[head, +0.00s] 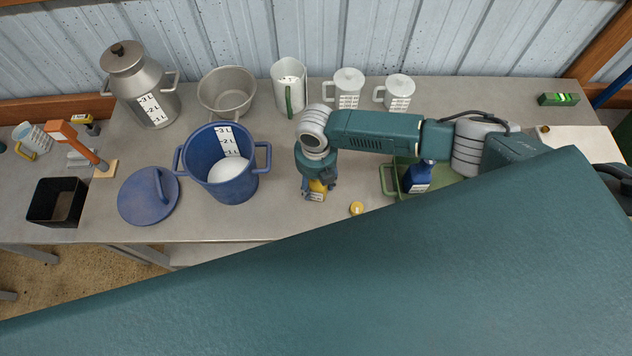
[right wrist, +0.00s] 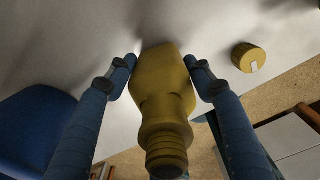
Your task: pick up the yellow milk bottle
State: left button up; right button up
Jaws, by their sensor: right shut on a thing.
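The yellow milk bottle (right wrist: 163,95) fills the middle of the right wrist view, its ridged neck toward the camera. In the head view the bottle (head: 317,187) shows only in part under my right gripper (head: 316,181), which comes down from above near the table's front. The two fingers of the right gripper (right wrist: 163,68) are shut on opposite sides of the bottle's body. Whether the bottle's base rests on the table is hard to tell. A yellow cap (head: 356,208) lies on the table to the right of the bottle; it also shows in the right wrist view (right wrist: 248,57). My left gripper is not in view.
A blue pot (head: 221,188) with white contents stands left of the bottle, its blue lid (head: 150,196) beside it. A green tray (head: 390,182) holding a blue bottle (head: 417,178) is to the right. A can, a bowl and several jugs stand behind.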

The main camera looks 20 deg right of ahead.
jog(key=shift+r+b, duration=1.8)
jog(key=shift+r, duration=7.9)
jog(key=shift+r, duration=0.1)
